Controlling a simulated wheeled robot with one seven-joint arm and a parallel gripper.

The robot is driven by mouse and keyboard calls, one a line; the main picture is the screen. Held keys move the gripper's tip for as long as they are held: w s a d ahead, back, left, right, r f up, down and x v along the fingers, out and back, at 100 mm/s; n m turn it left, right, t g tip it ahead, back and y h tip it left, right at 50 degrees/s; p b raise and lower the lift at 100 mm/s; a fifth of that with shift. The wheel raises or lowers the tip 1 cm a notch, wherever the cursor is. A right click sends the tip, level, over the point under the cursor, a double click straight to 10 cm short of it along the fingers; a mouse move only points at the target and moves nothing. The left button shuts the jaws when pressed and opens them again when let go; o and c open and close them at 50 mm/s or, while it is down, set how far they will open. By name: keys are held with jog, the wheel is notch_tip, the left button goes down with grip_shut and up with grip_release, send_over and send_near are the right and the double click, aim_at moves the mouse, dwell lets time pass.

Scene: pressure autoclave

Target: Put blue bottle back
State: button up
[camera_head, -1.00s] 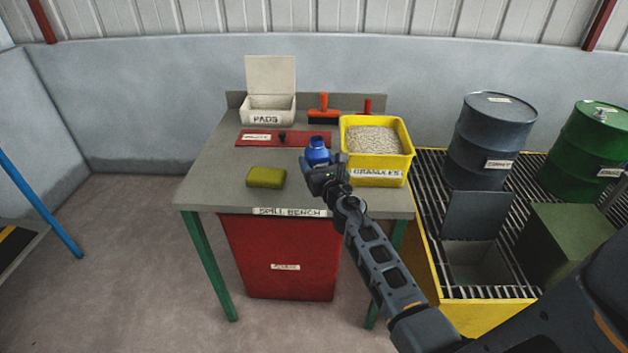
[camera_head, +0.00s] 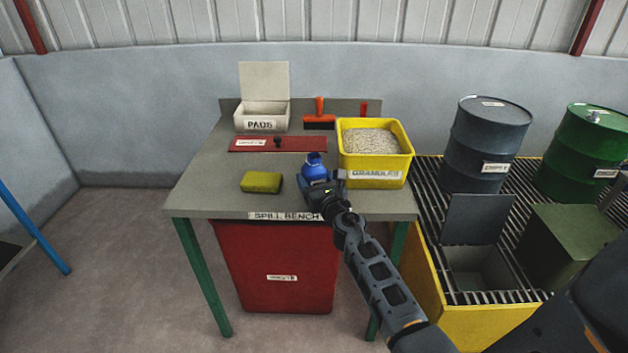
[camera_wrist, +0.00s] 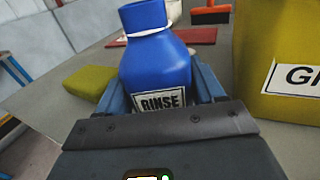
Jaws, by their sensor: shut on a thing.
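The blue bottle (camera_head: 314,171) is over the front part of the spill bench (camera_head: 220,172), just left of the yellow granules bin. In the wrist view the bottle (camera_wrist: 155,65) has a white ring at its neck and a label reading RINSE, and leans slightly left. My gripper (camera_head: 322,186) is shut on the bottle, with a blue finger on each side of it. My gripper hides the bottle's base, so I cannot tell whether it touches the bench top.
The yellow granules bin (camera_head: 375,162) stands close on the right. A yellow-green sponge (camera_head: 261,182) lies to the left. Behind are a red plate (camera_head: 250,145), a white PADS box (camera_head: 262,117) and an orange brush (camera_head: 319,113). Bare bench lies at the left.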

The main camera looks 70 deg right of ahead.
jog(key=o, duration=1.1)
jog(key=shift+f, duration=0.1)
jog(key=shift+r, duration=0.2)
jog(key=v, duration=1.2)
jog(key=shift+b, duration=0.4)
